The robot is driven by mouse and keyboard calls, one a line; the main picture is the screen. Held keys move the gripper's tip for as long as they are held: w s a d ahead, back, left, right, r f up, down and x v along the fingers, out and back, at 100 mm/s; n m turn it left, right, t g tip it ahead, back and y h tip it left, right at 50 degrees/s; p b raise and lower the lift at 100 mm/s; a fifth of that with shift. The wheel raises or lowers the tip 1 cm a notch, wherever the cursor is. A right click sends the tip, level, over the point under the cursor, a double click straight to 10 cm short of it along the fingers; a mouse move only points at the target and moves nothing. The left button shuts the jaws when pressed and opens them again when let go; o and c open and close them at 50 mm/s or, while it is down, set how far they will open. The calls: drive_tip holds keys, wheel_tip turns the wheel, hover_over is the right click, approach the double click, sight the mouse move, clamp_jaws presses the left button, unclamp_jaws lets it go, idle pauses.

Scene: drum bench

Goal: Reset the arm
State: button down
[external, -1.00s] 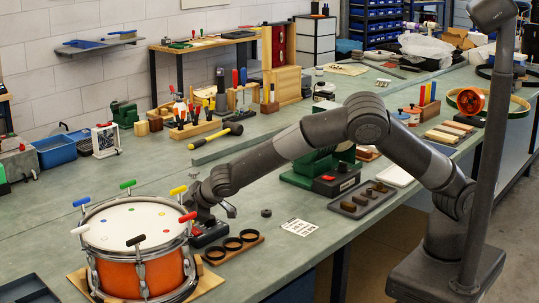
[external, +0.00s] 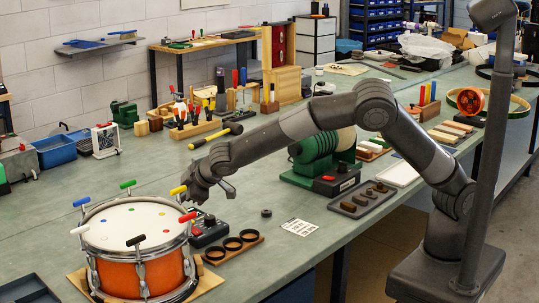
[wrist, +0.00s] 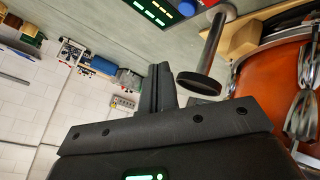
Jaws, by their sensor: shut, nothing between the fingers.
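My gripper (external: 200,190) hangs at the end of my bent arm, above the bench just behind and right of the orange drum (external: 135,272). The drum has a white head (external: 130,223) and several colored handles around its rim. In the wrist view my gripper's fingers (wrist: 160,78) are together with nothing between them. The drum's orange side (wrist: 272,75) shows at right. A metal rod with a black disc end (wrist: 200,83) stands close to the right of the fingers; I cannot tell whether it touches them.
A black control box (external: 208,232) sits right of the drum, by a wooden holder with black rings (external: 233,244). A green-based spool machine (external: 320,160) stands under my forearm. A tool rack (external: 195,128) and mallet (external: 216,134) lie behind. Bench around the white card (external: 299,227) is mostly clear.

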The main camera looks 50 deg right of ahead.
drive_tip(key=s+d+r+m+g, duration=0.15)
drive_tip(key=d+r, duration=0.25)
drive_tip(key=d, duration=0.7)
drive_tip(key=s+d+r+m+h, duration=0.1)
drive_tip(key=s+d+r+m, duration=0.3)
drive_tip(key=d, duration=0.6)
drive_tip(key=s+d+r+m+g, duration=0.1)
drive_tip(key=d+r, duration=0.4)
drive_tip(key=d, duration=0.6)
drive_tip(key=s+d+r+m, duration=0.3)
drive_tip(key=s+d+r, duration=0.1)
drive_tip(key=s+d, duration=0.8)
drive_tip(key=s+d+f+m, duration=0.1)
drive_tip(key=s+d, duration=0.1)
drive_tip(key=s, duration=0.7)
drive_tip(key=s+d+f+m+h, duration=0.1)
drive_tip(key=s+d, duration=0.1)
drive_tip(key=s, duration=0.7)
drive_tip(key=shift+d+f+g, duration=0.3)
drive_tip(key=shift+f+g, duration=0.05)
drive_tip(key=shift+g, duration=0.1)
drive_tip(key=c, duration=2.1)
unclamp_jaws()
